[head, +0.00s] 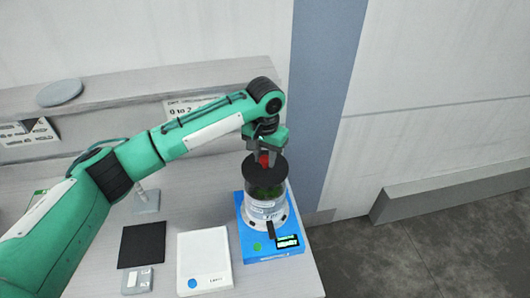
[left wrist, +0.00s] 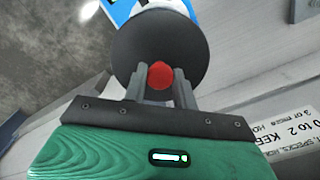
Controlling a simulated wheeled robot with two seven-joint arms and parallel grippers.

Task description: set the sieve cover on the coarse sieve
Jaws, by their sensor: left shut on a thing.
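The sieve cover (head: 265,172) is a dark round disc with a red knob. My left gripper (head: 262,158) is shut on the red knob, with the fingers pointing down. In the left wrist view the cover (left wrist: 160,45) fills the space beyond the fingers, and the red knob sits between the fingertips (left wrist: 160,78). The coarse sieve (head: 265,192) is a clear cylinder with green matter inside, stacked on a white base directly below the cover. The cover appears level at the sieve's top; I cannot tell whether it touches the rim. My right gripper is not in view.
The stack stands on a blue device (head: 272,245) with a lit display near the table's right edge. A white scale (head: 204,262), a black mat (head: 142,245) and a small grey box (head: 137,281) lie to its left. A shelf with a grey disc (head: 59,93) runs behind.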

